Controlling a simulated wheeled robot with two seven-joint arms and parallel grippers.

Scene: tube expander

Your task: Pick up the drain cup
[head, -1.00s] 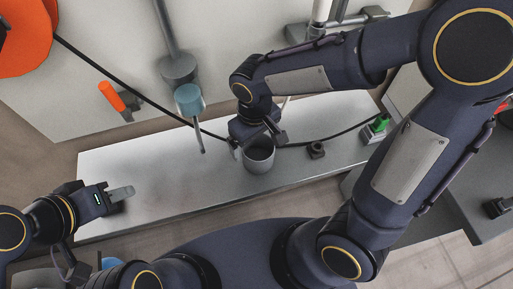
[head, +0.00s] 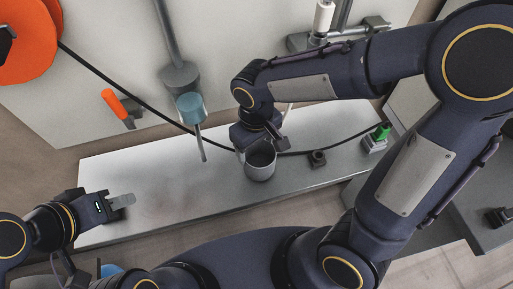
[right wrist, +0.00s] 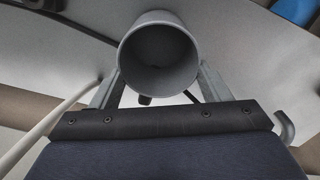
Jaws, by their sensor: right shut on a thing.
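The drain cup is a grey, round, open-topped cup (head: 260,165) above the pale metal bench, near its middle. In the right wrist view the cup (right wrist: 158,75) sits between the fingers, with its open mouth and dark inside facing the camera. My right gripper (head: 257,148) is shut on the cup's sides. I cannot tell whether the cup's base touches the bench. My left gripper (head: 122,201) is over the bench's left end, away from the cup. Its fingers overlap in the view, so its opening is unclear.
The metal bench (head: 130,170) has free room left of the cup. A small dark block (head: 317,158) and a green-topped fitting (head: 381,132) stand to the right. A black cable crosses behind. A blue-topped funnel (head: 190,106), an orange handle (head: 114,101) and an orange reel (head: 25,45) are behind.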

